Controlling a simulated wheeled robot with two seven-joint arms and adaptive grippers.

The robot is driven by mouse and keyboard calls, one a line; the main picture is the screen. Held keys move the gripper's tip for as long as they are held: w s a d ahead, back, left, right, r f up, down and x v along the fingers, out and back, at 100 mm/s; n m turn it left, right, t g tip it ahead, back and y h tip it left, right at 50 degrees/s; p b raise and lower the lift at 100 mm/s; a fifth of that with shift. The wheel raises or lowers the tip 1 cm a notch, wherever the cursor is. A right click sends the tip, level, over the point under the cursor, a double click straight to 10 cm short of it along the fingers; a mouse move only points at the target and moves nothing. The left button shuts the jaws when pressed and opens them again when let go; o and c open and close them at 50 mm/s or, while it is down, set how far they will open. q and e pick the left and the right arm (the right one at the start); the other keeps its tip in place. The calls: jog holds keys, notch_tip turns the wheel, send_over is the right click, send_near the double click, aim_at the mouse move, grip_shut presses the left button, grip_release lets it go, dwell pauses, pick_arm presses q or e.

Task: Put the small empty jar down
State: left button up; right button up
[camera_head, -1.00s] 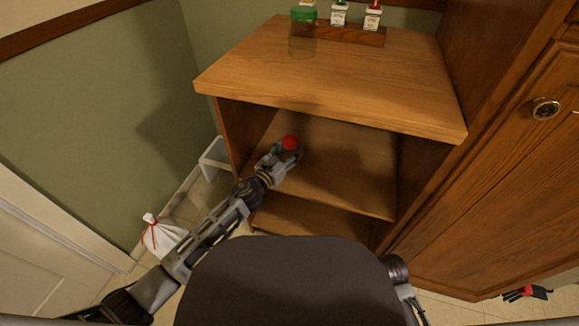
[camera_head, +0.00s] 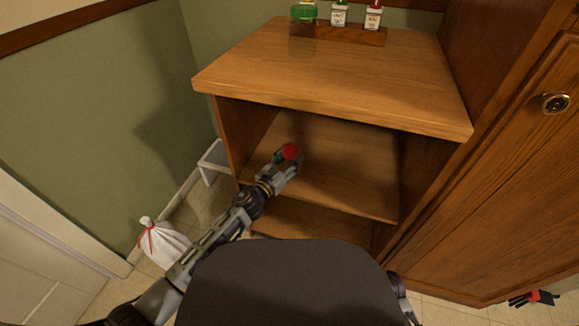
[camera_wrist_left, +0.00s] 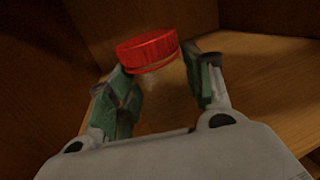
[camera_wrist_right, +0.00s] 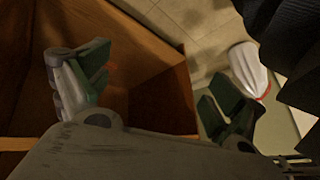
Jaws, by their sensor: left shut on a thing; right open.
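The small jar has a red lid (camera_head: 291,152) and a clear body that is hard to make out. My left gripper (camera_head: 287,163) is shut on the jar, inside the open middle compartment of the wooden cabinet, over its shelf (camera_head: 350,185). In the left wrist view the red lid (camera_wrist_left: 147,50) stands above the two green-padded fingers (camera_wrist_left: 165,85), slightly tilted in the picture. The jar's base is hidden, so I cannot tell whether it touches the shelf. My right gripper (camera_wrist_right: 155,80) is open and empty in the right wrist view, by the cabinet.
On the cabinet top (camera_head: 340,85) stand a green-lidded clear jar (camera_head: 304,12) and two small bottles (camera_head: 339,14) on a wooden rack (camera_head: 350,34). A side wall (camera_head: 238,128) bounds the compartment at left. A white tied bag (camera_head: 163,245) and a white stool (camera_head: 214,160) are on the floor.

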pick_arm(q)
jog(key=shift+f+b, duration=0.55)
jog(key=shift+f, duration=0.75)
pick_arm(e)
jog(key=shift+s+a+f, duration=0.1)
jog(key=shift+f, duration=0.75)
jog(key=shift+s+a+f, duration=0.1)
jog(key=shift+f, duration=0.7)
pick_arm(q)
jog(key=shift+f, duration=0.15)
pick_arm(e)
jog(key=shift+w+f+t, duration=0.1)
jog(key=shift+t, duration=0.2)
pick_arm(q)
jog(key=o, duration=1.1)
jog(key=shift+r, duration=0.2)
pick_arm(e)
jog(key=shift+r, duration=0.2)
